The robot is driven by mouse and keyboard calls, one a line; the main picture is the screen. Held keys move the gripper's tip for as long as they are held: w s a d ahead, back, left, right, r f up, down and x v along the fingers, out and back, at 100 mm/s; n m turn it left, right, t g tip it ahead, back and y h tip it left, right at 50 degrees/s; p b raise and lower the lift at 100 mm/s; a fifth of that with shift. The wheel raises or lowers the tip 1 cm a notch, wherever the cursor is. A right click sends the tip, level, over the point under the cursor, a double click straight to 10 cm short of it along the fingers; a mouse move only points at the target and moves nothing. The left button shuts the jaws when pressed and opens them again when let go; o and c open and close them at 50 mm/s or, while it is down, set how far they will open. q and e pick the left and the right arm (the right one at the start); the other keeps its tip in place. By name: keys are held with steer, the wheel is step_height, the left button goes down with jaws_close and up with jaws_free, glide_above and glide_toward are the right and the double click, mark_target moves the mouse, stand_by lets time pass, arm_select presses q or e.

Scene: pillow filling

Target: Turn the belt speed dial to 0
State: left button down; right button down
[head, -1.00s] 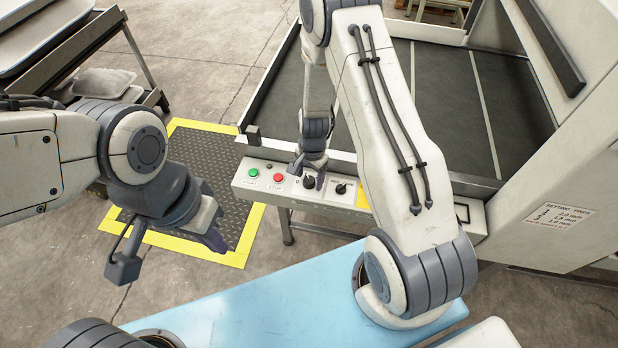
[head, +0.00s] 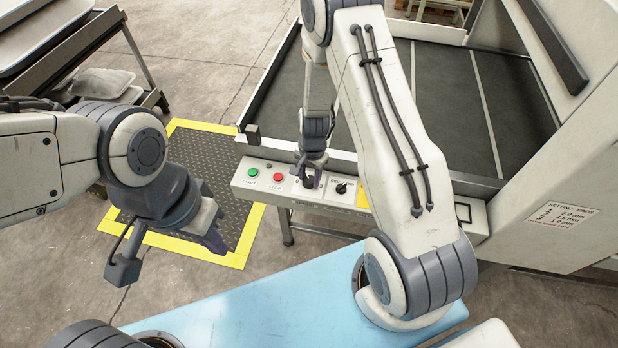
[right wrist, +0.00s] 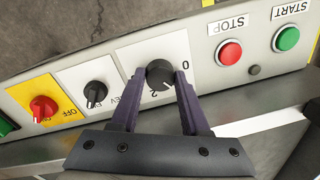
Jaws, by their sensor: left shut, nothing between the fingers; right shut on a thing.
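The belt speed dial, a black knob (right wrist: 160,74) on a white plate marked 0 and 2, is on the control panel (head: 245,182). My right gripper (right wrist: 157,88) is shut on it, with one purple finger on each side in the right wrist view. The knob's white mark points toward the lower right in that upside-down view, between 2 and 0. In the head view, my right gripper (head: 310,180) mostly covers the dial. My left gripper (head: 216,241) is shut and empty, in the air left of the panel.
The red STOP button (right wrist: 229,53) and green START button (right wrist: 287,39) are beside the dial. A black selector (right wrist: 98,94) and a red switch (right wrist: 43,107) are on its other side. The dark belt (head: 450,110) lies behind the panel.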

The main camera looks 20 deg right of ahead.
steer(key=shift+f+n+b, duration=0.15)
steer(key=shift+n+b, duration=0.75)
steer(key=shift+n, duration=0.3)
steer(key=n+b, duration=0.1)
steer(key=n, duration=0.1)
steer(key=shift+w+n, duration=0.1)
steer(key=shift+n, duration=0.3)
steer(key=n+b, duration=0.1)
steer(key=n, duration=0.1)
steer(key=shift+d+n, duration=0.1)
steer(key=shift+n, duration=0.2)
steer(key=shift+n+b, duration=0.65)
steer(key=shift+n, duration=0.85)
steer(key=shift+w+r, duration=0.1)
steer(key=shift+r, duration=0.1)
steer(key=shift+c, duration=1.9)
jaws_free()
